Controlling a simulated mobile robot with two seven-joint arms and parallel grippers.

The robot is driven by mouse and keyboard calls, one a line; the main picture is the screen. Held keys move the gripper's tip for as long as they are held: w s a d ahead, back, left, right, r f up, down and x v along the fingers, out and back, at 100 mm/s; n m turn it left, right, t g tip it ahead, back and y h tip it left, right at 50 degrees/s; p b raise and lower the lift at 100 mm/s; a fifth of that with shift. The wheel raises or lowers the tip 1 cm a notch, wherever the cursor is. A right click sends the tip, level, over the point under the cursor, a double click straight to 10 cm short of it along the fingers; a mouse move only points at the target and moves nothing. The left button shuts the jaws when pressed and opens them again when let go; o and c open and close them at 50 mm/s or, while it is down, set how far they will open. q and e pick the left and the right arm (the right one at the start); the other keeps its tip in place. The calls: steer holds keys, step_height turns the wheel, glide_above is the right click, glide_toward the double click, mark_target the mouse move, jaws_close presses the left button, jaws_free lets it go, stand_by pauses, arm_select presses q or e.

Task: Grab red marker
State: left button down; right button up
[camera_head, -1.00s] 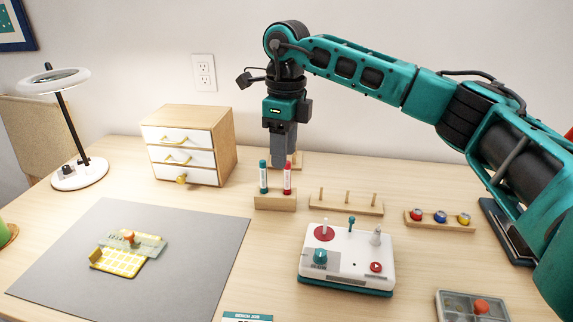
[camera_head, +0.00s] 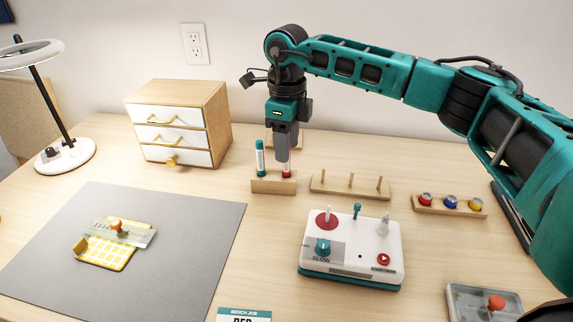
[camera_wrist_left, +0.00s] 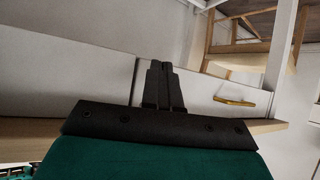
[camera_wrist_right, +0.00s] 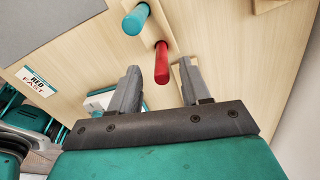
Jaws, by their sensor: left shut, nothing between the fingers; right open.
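The red marker (camera_head: 286,170) stands upright in a small wooden holder (camera_head: 273,187), to the right of a teal marker (camera_head: 260,158). My right gripper (camera_head: 283,157) points down at the red marker and hides its upper part in the head view. In the right wrist view the red marker (camera_wrist_right: 161,62) lies between the spread fingers of the right gripper (camera_wrist_right: 160,78), apart from both, with the teal marker (camera_wrist_right: 136,19) beyond it. My left gripper (camera_wrist_left: 163,68) is shut and empty in the left wrist view, and is outside the head view.
A drawer cabinet (camera_head: 180,121) stands to the left of the holder. A peg rack (camera_head: 349,188) and a rack of coloured caps (camera_head: 449,206) stand to the right. A white control box (camera_head: 352,248) is in front. A grey mat (camera_head: 190,215) lies at left.

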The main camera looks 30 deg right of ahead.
mark_target(287, 166)
step_height(287, 166, down, 5)
steer(key=shift+w+b, duration=0.15)
steer(key=shift+b, duration=0.25)
jaws_close()
